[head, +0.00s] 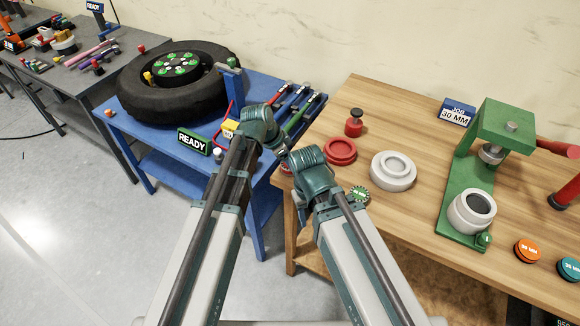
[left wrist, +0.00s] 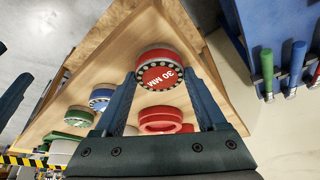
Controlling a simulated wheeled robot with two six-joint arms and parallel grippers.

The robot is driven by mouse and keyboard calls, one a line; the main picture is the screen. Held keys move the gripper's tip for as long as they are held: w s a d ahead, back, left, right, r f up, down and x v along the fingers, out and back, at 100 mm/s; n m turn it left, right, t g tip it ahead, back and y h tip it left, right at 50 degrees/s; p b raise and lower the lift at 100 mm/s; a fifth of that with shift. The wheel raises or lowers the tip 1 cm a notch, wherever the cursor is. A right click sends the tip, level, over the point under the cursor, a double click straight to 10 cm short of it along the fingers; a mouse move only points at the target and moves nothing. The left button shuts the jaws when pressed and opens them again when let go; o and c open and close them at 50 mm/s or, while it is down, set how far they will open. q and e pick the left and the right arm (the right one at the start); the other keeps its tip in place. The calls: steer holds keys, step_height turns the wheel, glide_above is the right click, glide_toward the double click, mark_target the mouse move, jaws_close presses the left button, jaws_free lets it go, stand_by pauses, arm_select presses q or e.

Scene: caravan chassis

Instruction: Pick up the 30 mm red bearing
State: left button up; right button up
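The red bearing (left wrist: 160,72) with a "30 MM" face and a dark dotted rim is in the left wrist view, near a corner of the wooden table. In the head view only a small red part of it (head: 286,168) shows beside my arms. My left gripper (left wrist: 163,75) is open, its fingertips on either side of the bearing's outline; I cannot tell whether they touch it. In the head view it reaches down at the table's left edge (head: 283,153). My right gripper (head: 304,214) hangs close beside it, its fingers mostly hidden.
A red ring fixture (head: 340,151), a white ring (head: 393,171) and a green bearing (head: 358,194) lie nearby on the wooden table (head: 420,215). A blue bearing (left wrist: 101,98) shows in the wrist view. A green press (head: 470,190) stands right; a blue tire bench (head: 150,130) stands left.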

arm_select(q)
steer(key=c, duration=0.8)
steer(key=shift+r, duration=0.1)
step_height(320, 180, up, 10)
steer(key=p, duration=1)
